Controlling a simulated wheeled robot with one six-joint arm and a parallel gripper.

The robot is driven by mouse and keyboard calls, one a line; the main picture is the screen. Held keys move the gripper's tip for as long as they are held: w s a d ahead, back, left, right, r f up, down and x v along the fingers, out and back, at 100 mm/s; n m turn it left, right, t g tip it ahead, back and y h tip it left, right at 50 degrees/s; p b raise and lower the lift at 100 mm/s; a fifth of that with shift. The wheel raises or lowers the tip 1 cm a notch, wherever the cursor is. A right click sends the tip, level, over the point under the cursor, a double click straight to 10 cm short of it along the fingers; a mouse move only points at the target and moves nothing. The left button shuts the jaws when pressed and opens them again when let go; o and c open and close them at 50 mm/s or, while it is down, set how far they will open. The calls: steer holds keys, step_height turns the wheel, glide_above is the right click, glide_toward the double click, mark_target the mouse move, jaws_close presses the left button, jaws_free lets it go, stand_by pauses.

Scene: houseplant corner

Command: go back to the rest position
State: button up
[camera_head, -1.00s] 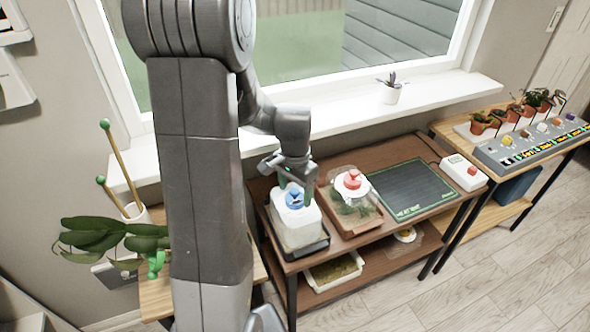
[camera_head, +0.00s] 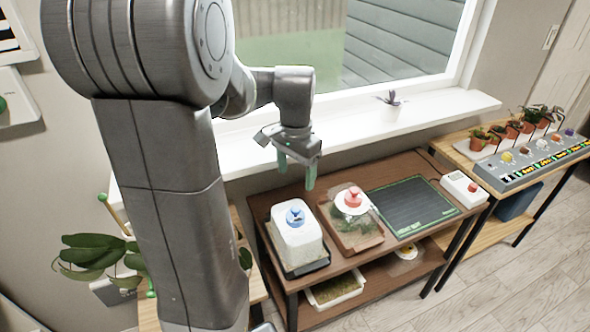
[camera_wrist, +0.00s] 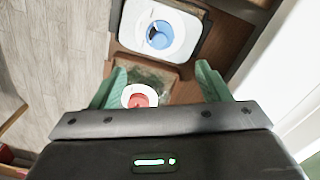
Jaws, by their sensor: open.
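My gripper (camera_head: 296,173) is open and empty, raised above the back of the brown table (camera_head: 401,164). Its green fingers are spread apart in the wrist view (camera_wrist: 160,88). Below it stands a white, box-shaped cover with a blue knob (camera_head: 297,236) on a dark tray. It also shows in the wrist view (camera_wrist: 182,30). To its right is a clear cover with a red knob (camera_head: 353,199) on a brown tray. In the wrist view the red knob (camera_wrist: 140,98) appears between the fingers. My gripper touches neither cover.
A dark green heat mat (camera_head: 412,205) and a white box with a red button (camera_head: 464,188) lie to the right. A small plant (camera_head: 392,107) stands on the windowsill behind. A side table holds several potted plants (camera_head: 515,128). A leafy plant (camera_head: 95,255) is at left.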

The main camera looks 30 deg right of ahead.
mark_target(296, 208)
step_height(296, 208, down, 14)
steer(key=shift+r, duration=0.1)
stand_by(0.7)
